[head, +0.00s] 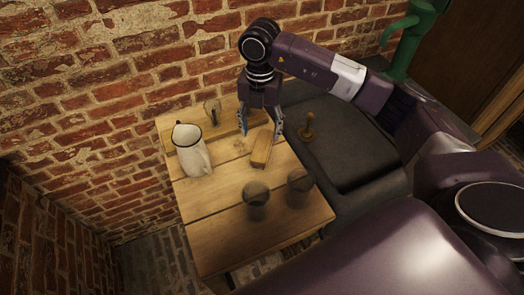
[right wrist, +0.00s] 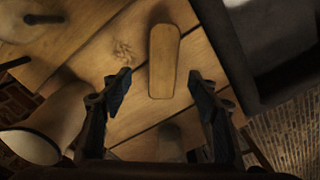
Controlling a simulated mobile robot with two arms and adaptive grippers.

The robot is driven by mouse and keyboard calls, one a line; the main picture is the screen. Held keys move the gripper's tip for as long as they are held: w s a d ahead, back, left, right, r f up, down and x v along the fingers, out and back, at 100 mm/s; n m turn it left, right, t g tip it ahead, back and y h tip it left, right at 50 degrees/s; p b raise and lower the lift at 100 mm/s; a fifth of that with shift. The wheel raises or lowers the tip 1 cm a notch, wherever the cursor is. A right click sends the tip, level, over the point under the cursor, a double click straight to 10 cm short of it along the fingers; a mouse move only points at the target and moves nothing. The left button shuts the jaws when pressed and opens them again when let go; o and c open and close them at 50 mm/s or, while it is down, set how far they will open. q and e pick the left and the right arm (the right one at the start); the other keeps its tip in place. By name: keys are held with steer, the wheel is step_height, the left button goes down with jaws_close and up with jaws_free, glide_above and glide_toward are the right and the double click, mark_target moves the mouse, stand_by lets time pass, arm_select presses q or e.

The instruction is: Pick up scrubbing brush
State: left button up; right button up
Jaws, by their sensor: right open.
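The scrubbing brush is a light wooden block (head: 261,150) lying on the wooden table (head: 205,240) near the sink side. In the right wrist view the brush (right wrist: 164,60) lies lengthwise, between and just beyond the fingertips. My right gripper (head: 260,126) points down just above the brush, with its fingers apart and nothing between them; it also shows in the right wrist view (right wrist: 158,82). I cannot tell the exact gap between fingertips and brush. My left gripper is in neither view.
A dark sink (head: 345,165) adjoins on the right, with a small wooden-handled object (head: 307,132). A brick wall rises behind.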

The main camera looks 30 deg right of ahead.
mark_target(262, 145)
steer(key=shift+s+f, duration=0.1)
steer(key=shift+f, duration=0.35)
steer(key=f, duration=0.1)
steer(key=f+p, duration=0.1)
steer(key=f, duration=0.1)
steer(key=f+p, duration=0.1)
steer(key=f, duration=0.1)
steer(key=shift+d+f, duration=0.25)
steer(key=shift+f, duration=0.3)
steer(key=shift+c, duration=0.4)
steer(key=c, duration=1.4)
steer(key=shift+o, duration=0.2)
steer(key=shift+r, duration=0.1)
